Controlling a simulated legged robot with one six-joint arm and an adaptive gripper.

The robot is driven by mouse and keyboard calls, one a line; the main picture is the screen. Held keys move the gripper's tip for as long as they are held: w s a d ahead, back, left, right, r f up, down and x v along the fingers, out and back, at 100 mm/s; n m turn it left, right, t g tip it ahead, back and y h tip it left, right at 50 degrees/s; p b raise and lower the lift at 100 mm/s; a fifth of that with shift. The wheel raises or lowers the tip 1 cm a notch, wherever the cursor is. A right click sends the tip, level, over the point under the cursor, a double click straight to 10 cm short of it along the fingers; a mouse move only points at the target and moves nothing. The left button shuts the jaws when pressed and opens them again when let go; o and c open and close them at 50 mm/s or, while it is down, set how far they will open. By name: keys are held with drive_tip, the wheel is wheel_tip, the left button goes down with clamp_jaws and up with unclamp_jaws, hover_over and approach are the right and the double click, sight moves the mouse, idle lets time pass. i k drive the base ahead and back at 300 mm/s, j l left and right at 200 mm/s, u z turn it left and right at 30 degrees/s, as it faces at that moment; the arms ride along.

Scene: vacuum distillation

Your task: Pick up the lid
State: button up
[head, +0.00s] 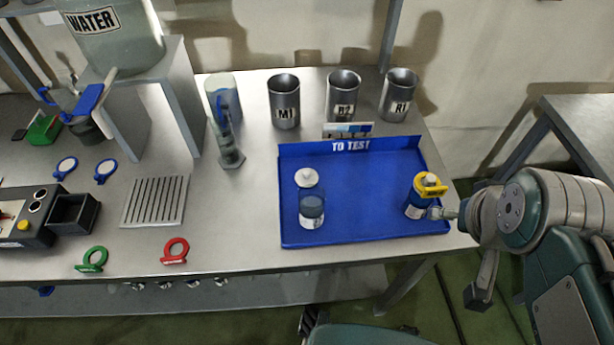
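A small round white lid (307,178) with a knob lies on the blue "TO TEST" tray (375,232), left of its middle. It is just behind a clear jar (312,210) with bluish contents and a label. My gripper (479,287) is at the right, beyond the tray's right edge and near the table's front right corner. It is well apart from the lid. My arm's wrist hides part of it, and I cannot tell how its fingers stand.
A blue bottle with a yellow top (417,197) stands at the tray's right side, close to my wrist. Metal beakers marked M1 (284,103), R2 (343,97) and R1 (399,96) stand behind the tray. A graduated cylinder (228,147) stands to its left. The tray's middle is clear.

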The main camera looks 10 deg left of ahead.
sight(304, 175)
drive_tip(key=k+j, duration=0.1)
drive_tip(key=j, duration=0.35)
drive_tip(key=k+j, duration=0.1)
drive_tip(key=j, duration=0.35)
drive_tip(key=k+j, duration=0.1)
drive_tip(key=j, duration=0.3)
